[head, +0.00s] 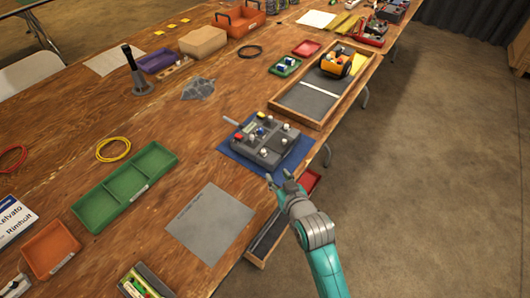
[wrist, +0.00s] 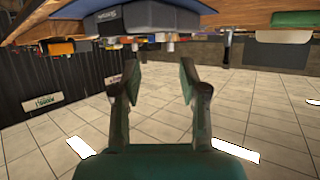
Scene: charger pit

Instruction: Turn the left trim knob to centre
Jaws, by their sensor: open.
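A dark grey control box (head: 272,137) with an antenna sticking out, a red part, a yellow part and several pale knobs lies on a blue mat (head: 231,149) near the table's right edge. The knobs are small, and I cannot tell which is the left trim knob or how it is turned. My gripper (head: 279,178) is at the table edge, just on the near side of the box and apart from it. In the wrist view my gripper (wrist: 159,75) is open with nothing between its fingers. A dark box-like shape (wrist: 145,18) shows above the fingers there.
A wooden-framed tray (head: 306,103) with a yellow vehicle (head: 337,62) stands behind the box. A grey sheet (head: 210,224) and a green divided tray (head: 125,186) lie to the left. A low wooden-edged tray (head: 266,238) sits by my arm. Open floor lies right.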

